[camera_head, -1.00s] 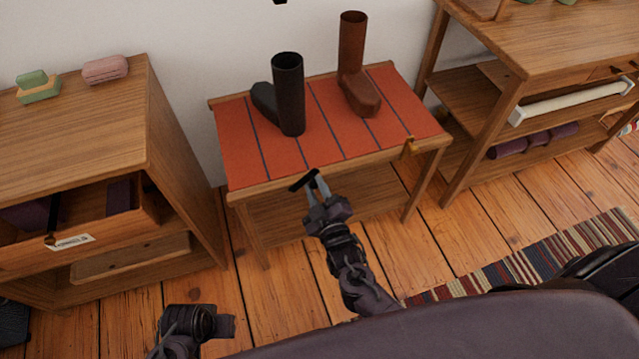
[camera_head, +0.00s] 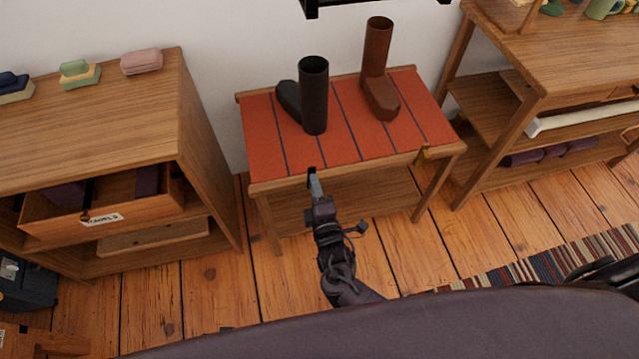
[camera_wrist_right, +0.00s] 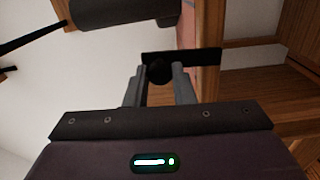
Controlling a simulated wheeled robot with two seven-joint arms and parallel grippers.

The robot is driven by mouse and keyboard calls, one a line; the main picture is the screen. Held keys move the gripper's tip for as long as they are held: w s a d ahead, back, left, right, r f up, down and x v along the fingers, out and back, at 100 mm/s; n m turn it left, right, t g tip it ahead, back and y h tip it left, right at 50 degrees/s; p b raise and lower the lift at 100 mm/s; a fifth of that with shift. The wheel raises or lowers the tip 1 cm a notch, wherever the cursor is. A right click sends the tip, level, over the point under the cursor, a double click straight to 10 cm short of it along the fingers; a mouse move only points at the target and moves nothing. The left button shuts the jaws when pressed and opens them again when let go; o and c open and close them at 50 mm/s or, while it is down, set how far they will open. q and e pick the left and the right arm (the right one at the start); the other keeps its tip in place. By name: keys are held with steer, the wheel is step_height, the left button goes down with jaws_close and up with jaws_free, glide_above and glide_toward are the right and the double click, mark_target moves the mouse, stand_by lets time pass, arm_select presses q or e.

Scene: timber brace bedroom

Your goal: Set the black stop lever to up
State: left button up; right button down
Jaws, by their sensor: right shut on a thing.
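The black stop lever (camera_head: 311,173) is at the front rail of the red-topped bench (camera_head: 270,150), left of the rail's middle. In the head view it now shows as a short dark piece, roughly upright. In the right wrist view the lever (camera_wrist_right: 205,57) is a straight black bar lying along the bench's up-down direction. A round black knob sits near one end. My right gripper (camera_head: 316,186) is shut on that knob, one finger on each side, as the right wrist view (camera_wrist_right: 158,85) shows. The lever's pivot is not clear. My left gripper is out of view.
A black boot (camera_head: 314,95) and a brown boot (camera_head: 378,70) stand on the bench. A wooden cabinet (camera_head: 90,120) stands left, a shelved table (camera_head: 540,50) right. Bare floor lies before the bench.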

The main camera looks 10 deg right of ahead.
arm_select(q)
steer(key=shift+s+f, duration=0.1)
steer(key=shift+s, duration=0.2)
arm_select(e)
steer(key=shift+a+n, duration=0.3)
steer(key=shift+n, duration=0.1)
steer(key=c, duration=1.2)
jaws_free()
steer(key=shift+c, duration=0.2)
steer(key=shift+s, duration=0.15)
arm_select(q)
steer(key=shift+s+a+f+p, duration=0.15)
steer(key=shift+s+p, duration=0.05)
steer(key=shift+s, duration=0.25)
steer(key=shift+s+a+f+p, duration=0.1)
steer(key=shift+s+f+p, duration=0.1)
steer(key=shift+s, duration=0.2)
arm_select(e)
steer(key=s, duration=0.7)
steer(key=shift+s+d, duration=0.15)
steer(key=shift+s, duration=0.15)
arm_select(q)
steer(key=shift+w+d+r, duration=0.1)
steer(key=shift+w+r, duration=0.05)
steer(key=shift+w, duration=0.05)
